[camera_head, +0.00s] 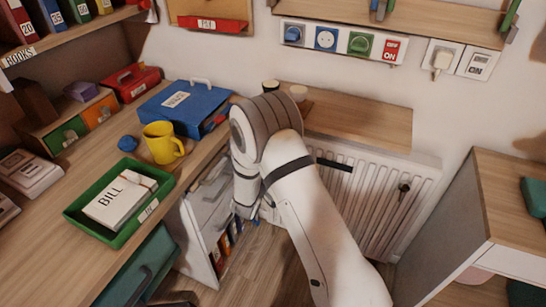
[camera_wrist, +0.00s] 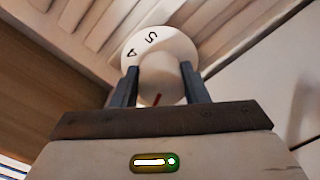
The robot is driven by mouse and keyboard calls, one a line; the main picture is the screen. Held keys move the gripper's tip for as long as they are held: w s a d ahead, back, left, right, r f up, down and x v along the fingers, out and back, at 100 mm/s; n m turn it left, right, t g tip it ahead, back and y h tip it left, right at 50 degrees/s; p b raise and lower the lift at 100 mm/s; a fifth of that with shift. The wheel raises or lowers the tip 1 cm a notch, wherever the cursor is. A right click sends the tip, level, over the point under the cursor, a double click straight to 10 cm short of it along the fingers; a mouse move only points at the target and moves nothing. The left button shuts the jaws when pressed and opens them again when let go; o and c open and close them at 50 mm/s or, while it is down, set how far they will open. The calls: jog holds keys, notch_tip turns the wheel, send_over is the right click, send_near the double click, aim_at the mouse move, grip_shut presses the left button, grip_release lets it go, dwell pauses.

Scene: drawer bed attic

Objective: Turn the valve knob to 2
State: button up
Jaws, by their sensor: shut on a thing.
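The valve knob (camera_wrist: 160,50) is white and round, with the digits 4 and 5 showing on its dial face in the wrist view. A small red mark shows on its near part, between the fingers. My gripper (camera_wrist: 160,72) has its two dark fingers on either side of the knob's narrower grip and is shut on it. The other digits, including 2, are hidden or out of view. In the head view my arm covers the knob. The white ribbed radiator (camera_head: 375,195) stands against the wall to the right of my arm.
A wooden shelf (camera_head: 350,120) lies above the radiator. The desk at left holds a yellow mug (camera_head: 160,143), a green tray (camera_head: 75,212) with a bill and a blue box (camera_head: 185,108). A cabinet (camera_head: 515,200) stands at right. Bare floor shows below my arm.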

dwell(0.3)
jog(key=o, duration=1)
jog(key=shift+c, duration=0.2)
jog(key=p+v, duration=0.1)
jog(key=v, duration=0.6)
jog(key=shift+s+a, duration=0.15)
jog(key=shift+s, duration=0.25)
